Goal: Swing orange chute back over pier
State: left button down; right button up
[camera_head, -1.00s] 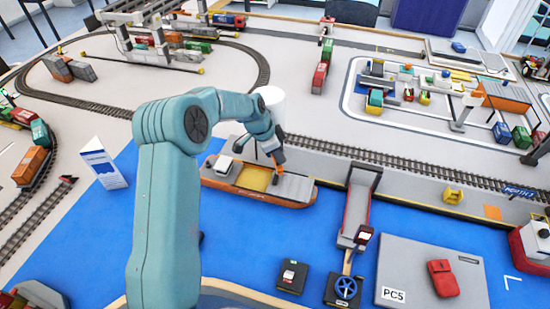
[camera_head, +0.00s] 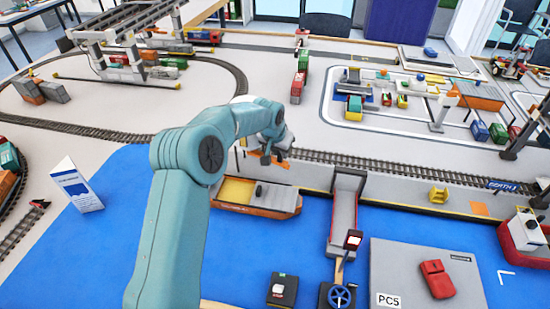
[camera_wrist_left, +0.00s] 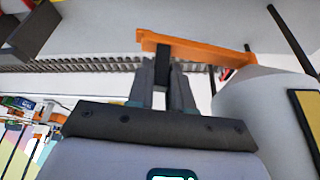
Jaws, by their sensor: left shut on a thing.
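The orange chute (camera_wrist_left: 200,48) crosses the top of the left wrist view as a flat bar, with a dark grip piece (camera_wrist_left: 162,66) on it. My left gripper (camera_wrist_left: 163,82) is shut on this chute, its fingers on either side of the grip piece. In the head view the gripper (camera_head: 275,153) is over the rail track at the pier edge, and the orange chute (camera_head: 258,154) shows only in part behind it. The pier (camera_head: 310,175) runs along the blue water. My right gripper is not in view.
A boat with a yellow hold (camera_head: 238,190) floats below the gripper. A white-grey cylinder (camera_wrist_left: 260,108) stands close beside the gripper. A grey ramp (camera_head: 344,212), a handwheel (camera_head: 341,296) and a grey pad (camera_head: 420,255) lie to the right. Open blue water (camera_head: 130,220) is at left.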

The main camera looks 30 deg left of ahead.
pick_arm(q)
jog(key=shift+w+a+r+n+y, duration=0.1)
jog(key=shift+w+a+n+y, duration=0.2)
jog(key=shift+w+n, duration=0.45)
jog(key=shift+w+a+n+y, duration=0.15)
jog(key=shift+w+n+y, duration=0.15)
jog(key=shift+w+n, duration=0.4)
jog(key=shift+s, duration=0.1)
jog(key=c, duration=1.1)
grip_release()
jog(key=b+v, duration=0.1)
jog(key=v, duration=1.5)
jog(key=shift+r, duration=0.2)
jog(key=shift+f, duration=0.1)
